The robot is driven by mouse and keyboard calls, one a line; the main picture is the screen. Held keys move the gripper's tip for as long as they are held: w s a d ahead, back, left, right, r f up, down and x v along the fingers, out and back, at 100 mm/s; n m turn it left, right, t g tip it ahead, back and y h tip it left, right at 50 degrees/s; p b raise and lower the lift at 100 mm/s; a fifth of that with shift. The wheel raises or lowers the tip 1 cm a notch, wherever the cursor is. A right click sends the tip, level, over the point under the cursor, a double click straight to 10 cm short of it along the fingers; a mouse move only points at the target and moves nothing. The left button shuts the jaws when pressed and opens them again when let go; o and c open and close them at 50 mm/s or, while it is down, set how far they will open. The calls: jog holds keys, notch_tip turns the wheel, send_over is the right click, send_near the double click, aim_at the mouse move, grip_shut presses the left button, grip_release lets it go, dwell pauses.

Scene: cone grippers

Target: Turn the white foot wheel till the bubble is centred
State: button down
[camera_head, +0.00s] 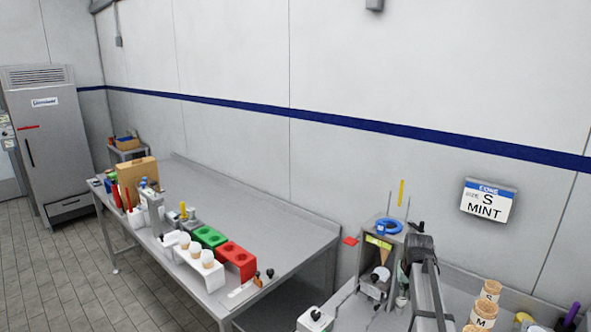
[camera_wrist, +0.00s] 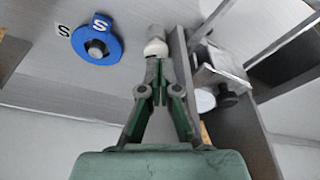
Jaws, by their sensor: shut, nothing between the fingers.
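In the wrist view my gripper (camera_wrist: 158,66) is shut and empty, its green fingers together. A small white rounded piece (camera_wrist: 155,47) sits just beyond the fingertips. I cannot tell whether it is the white foot wheel or whether the fingers touch it. The grey stand (camera_head: 371,268) is at the lower right in the head view, with a blue ring (camera_head: 385,226) on top and a yellow-green strip (camera_head: 378,242) below it. No bubble can be made out. In the wrist view a blue disc marked S (camera_wrist: 97,40) lies left of the fingers. My gripper is not clearly visible in the head view.
In the wrist view a grey upright plate (camera_wrist: 217,130) stands close right of my fingers, with a white disc (camera_wrist: 203,101) and dark knob (camera_wrist: 228,97) beyond. In the head view a steel table (camera_head: 285,238) holds red (camera_head: 237,262) and green (camera_head: 209,237) blocks. A MINT sign (camera_head: 488,202) hangs on the wall.

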aim_at(401, 303)
jog(key=shift+d+f+b, duration=0.35)
jog(key=shift+f+b, duration=0.35)
jog(key=shift+f, duration=0.35)
jog(key=shift+d+f+b, duration=0.35)
jog(key=shift+f+b, duration=0.4)
jog(key=shift+f, duration=0.35)
jog(key=shift+d+f+b, duration=0.35)
jog(key=shift+f+b, duration=0.35)
jog(key=shift+f, duration=0.35)
jog(key=shift+w, duration=0.1)
jog(key=shift+a+r, duration=0.1)
jog(key=shift+a, duration=0.3)
jog(key=shift+a+p, duration=0.35)
jog(key=shift+p, duration=0.05)
jog(key=shift+a, duration=0.2)
jog(key=shift+w+a, duration=0.35)
jog(key=shift+a, duration=0.05)
jog(key=shift+s+a+p, duration=0.1)
jog(key=shift+p, duration=0.2)
